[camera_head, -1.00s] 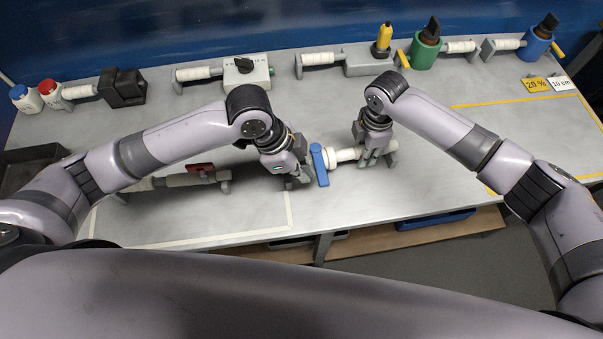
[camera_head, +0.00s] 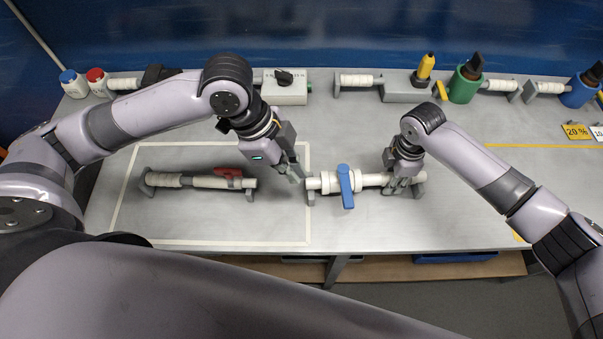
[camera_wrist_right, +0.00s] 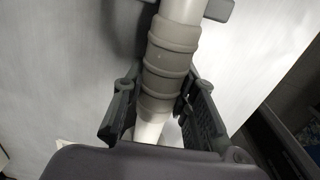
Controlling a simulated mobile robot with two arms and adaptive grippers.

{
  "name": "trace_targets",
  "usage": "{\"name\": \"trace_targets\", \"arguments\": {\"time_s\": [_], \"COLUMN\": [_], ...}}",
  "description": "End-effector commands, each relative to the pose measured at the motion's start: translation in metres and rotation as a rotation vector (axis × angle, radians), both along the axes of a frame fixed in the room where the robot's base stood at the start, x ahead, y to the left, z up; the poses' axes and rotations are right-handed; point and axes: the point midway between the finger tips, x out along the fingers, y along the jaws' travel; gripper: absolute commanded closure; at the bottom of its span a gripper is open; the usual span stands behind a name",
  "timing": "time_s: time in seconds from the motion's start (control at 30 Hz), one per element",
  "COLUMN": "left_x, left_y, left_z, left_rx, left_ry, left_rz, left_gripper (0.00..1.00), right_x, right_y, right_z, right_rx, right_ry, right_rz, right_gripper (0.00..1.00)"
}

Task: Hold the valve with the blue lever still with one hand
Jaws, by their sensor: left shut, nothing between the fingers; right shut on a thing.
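The valve with the blue lever is a white pipe piece (camera_head: 370,180) lying on the grey bench, with its blue lever (camera_head: 346,188) pointing toward the front edge. My right gripper (camera_head: 403,188) is shut around the right part of this pipe. In the right wrist view, the fingers of the right gripper (camera_wrist_right: 160,118) lie on both sides of a ribbed grey sleeve (camera_wrist_right: 168,70) on the pipe. My left gripper (camera_head: 297,178) is shut and empty, close to the pipe's left end and left of the lever. Whether it touches the pipe end is unclear.
A second valve with a red lever (camera_head: 229,172) lies to the left inside a white outlined area (camera_head: 215,243). Along the back stand a grey box with a black knob (camera_head: 285,88), a yellow bottle (camera_head: 426,66) and a green holder (camera_head: 465,86). Bench in front is clear.

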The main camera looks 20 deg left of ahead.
Motion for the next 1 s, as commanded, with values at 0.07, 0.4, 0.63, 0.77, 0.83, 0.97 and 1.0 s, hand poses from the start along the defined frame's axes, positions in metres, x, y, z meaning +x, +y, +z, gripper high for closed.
{"name": "trace_targets", "arguments": {"time_s": [0.07,0.4,0.63,0.77,0.83,0.97,1.0], "left_x": [-0.0006,-0.0008,-0.0008,-0.0008,-0.0008,-0.0008,-0.0008], "left_y": [0.0015,0.0018,0.0017,0.0016,0.0016,0.0016,0.0016], "left_z": [0.0035,0.0044,0.0042,0.0043,0.0042,0.0042,0.0042], "left_rx": [0.001,0.001,0.001,0.001,0.001,0.0,0.0], "left_ry": [0.0,0.001,0.001,0.001,0.001,0.001,0.001], "left_rz": [0.0,0.0,0.0,0.0,0.0,0.0,0.0], "left_gripper": [1.0,1.0,1.0,1.0,1.0,1.0,1.0], "right_x": [0.0002,0.0003,0.0003,0.0003,0.0002,0.0003,0.0004], "right_y": [-0.0001,-0.0003,-0.0003,-0.0002,-0.0002,-0.0002,-0.0002], "right_z": [0.0,0.0001,0.0001,0.0001,0.0001,0.0004,0.0016], "right_rx": [-0.001,-0.001,-0.001,-0.001,-0.001,-0.001,-0.001], "right_ry": [0.0,-0.001,0.0,0.0,0.0,0.0,-0.001], "right_rz": [0.0,0.0,0.0,0.0,0.0,0.0,0.0], "right_gripper": [1.0,0.69,0.54,0.5,0.5,0.5,0.5]}}
